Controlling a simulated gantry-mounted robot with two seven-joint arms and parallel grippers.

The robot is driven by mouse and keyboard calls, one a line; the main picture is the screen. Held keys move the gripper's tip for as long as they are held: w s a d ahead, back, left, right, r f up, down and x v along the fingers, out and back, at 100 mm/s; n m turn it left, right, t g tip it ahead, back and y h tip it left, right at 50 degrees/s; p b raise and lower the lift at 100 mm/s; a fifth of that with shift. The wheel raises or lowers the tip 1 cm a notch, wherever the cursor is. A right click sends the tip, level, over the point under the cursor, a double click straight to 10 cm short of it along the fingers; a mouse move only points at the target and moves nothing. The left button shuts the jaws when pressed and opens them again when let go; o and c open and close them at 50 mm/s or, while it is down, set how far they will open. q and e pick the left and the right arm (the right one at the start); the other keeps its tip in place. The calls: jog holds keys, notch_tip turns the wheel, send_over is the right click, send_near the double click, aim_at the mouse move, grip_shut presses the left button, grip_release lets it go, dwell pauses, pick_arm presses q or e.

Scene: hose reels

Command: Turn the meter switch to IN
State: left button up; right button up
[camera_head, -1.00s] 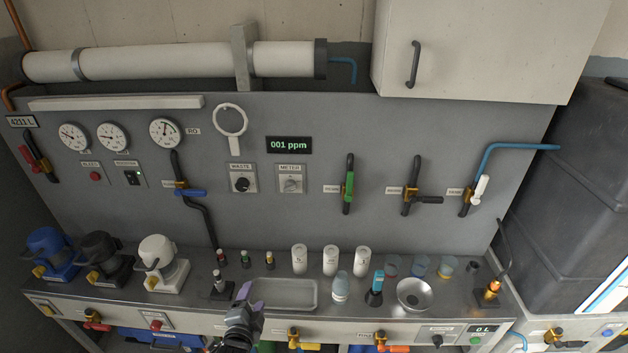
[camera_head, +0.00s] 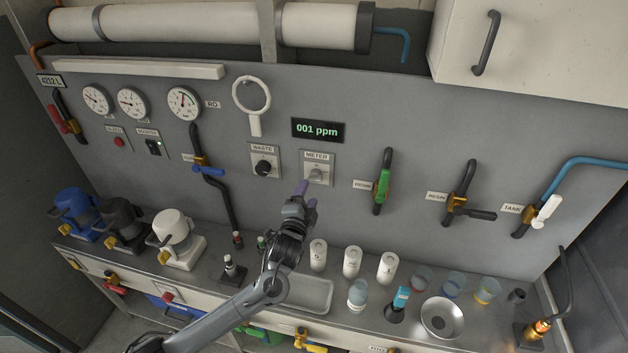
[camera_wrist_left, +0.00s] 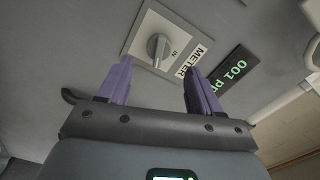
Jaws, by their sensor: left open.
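The METER switch (camera_head: 316,174) is a light grey knob on a pale plate on the grey wall panel, below the green "001 ppm" display (camera_head: 318,130). In the left wrist view the knob (camera_wrist_left: 157,46) shows close up, with the word IN beside it and the METER label (camera_wrist_left: 195,56) to its right. My left gripper (camera_head: 306,192) is open, its purple fingers just below the switch plate. In the left wrist view its two fingers (camera_wrist_left: 158,82) stand apart, with nothing between them, and the knob lies beyond them. My right gripper is not in view.
The black WASTE switch (camera_head: 264,167) is just left of the METER switch. A green-handled valve (camera_head: 381,188) is to the right. White bottles (camera_head: 352,262), a tray (camera_head: 308,294) and cups stand on the bench below. The panel around the switch is clear.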

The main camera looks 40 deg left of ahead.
aim_at(313, 181)
pick_arm(q)
jog(key=x, duration=0.7)
jog(key=shift+w+a, duration=0.15)
jog(key=shift+w, duration=0.2)
jog(key=c, duration=1)
jog(key=shift+c, duration=0.2)
